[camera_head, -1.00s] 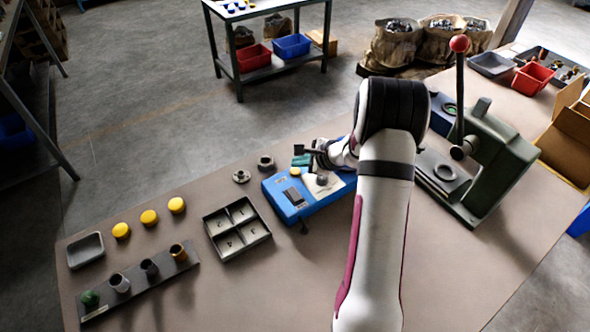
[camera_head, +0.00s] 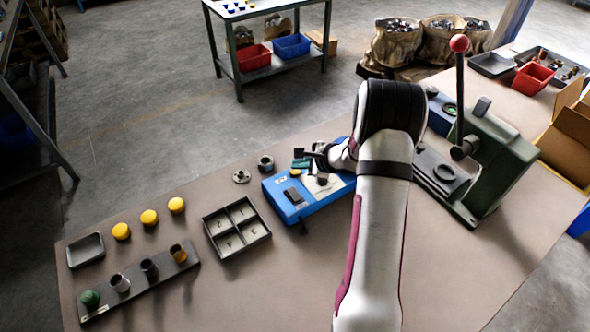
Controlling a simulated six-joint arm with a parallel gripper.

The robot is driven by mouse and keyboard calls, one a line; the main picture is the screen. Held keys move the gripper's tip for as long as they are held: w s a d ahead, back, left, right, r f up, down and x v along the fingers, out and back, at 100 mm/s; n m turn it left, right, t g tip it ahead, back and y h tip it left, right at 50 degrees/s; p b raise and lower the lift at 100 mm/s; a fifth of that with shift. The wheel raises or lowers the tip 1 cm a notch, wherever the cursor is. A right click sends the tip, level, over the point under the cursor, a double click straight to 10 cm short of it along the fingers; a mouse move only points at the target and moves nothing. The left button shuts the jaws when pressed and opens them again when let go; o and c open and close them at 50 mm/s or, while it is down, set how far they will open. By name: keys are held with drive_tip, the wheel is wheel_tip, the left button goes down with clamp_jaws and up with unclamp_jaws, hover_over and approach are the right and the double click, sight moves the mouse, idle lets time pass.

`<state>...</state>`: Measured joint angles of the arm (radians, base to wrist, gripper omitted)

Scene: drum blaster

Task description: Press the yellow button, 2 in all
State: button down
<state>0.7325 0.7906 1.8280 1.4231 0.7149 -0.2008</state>
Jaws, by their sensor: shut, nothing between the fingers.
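A blue device (camera_head: 285,203) with a light top panel lies on the table in the middle of the view. A small yellow button (camera_head: 295,172) shows on its panel, near a dark rectangular part. My gripper (camera_head: 302,153) is shut and empty at the device's far side, close to the button in the picture. Whether it touches anything there I cannot tell. My arm hides the right end of the device. Three yellow round caps (camera_head: 149,217) lie in a row on the table at left.
A divided grey tray (camera_head: 212,231) stands left of the device, with two small rings (camera_head: 241,177) behind it. A rail with several cups (camera_head: 135,292) and a small dish (camera_head: 85,250) lie at left. A green lever press (camera_head: 490,165) with a red knob stands at right.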

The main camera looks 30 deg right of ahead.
sight(299, 172)
drive_tip(key=shift+f, duration=0.4)
drive_tip(key=shift+r, duration=0.15)
idle(0.4)
drive_tip(key=shift+r, duration=0.75)
drive_tip(key=shift+r, duration=2.5)
